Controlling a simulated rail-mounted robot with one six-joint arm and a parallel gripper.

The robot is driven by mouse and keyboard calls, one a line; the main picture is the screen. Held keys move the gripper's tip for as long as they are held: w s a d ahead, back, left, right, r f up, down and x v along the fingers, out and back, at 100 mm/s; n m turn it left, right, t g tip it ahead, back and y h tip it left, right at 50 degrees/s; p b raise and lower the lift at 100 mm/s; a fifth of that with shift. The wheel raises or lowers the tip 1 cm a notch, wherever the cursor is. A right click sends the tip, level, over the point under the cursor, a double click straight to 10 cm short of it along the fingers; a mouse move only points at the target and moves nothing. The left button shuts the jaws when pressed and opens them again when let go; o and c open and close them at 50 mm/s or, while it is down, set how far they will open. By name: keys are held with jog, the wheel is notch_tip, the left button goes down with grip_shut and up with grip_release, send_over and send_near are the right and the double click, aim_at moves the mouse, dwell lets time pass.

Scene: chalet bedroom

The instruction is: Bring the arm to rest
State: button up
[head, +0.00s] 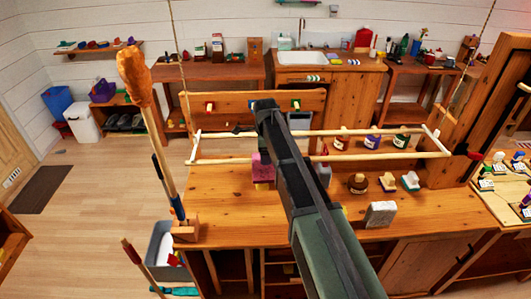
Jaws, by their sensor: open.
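My arm (295,175) rises from the bottom centre of the head view, over the wooden workbench (230,205). Its dark upper end (265,106) is in front of the bench's back board. Grey parts show just to the right of the dark link, and I cannot tell whether they belong to my arm. My gripper's fingers cannot be made out; they seem hidden behind the arm. No held object shows.
A tall stick with an orange top (134,75) stands in a wooden block at the bench's left. Pale rails (380,155) cross above the bench. The bench's left front is clear.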

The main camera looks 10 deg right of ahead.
notch_tip(320, 180, up, 8)
jog(key=p, duration=0.5)
jog(key=shift+f, duration=0.4)
jog(key=n, duration=0.3)
jog(key=shift+s, duration=0.3)
jog(key=s+f+n+b, duration=0.4)
jog(key=s+n, duration=0.1)
jog(key=s, duration=0.4)
jog(key=s+f+n+b, duration=0.5)
jog(key=s+n, duration=0.1)
jog(key=s, duration=0.3)
jog(key=s+f+n+b, duration=0.4)
jog(key=s+n, duration=0.2)
jog(key=s, duration=0.2)
jog(key=shift+s+f, duration=0.25)
jog(key=shift+s, duration=0.15)
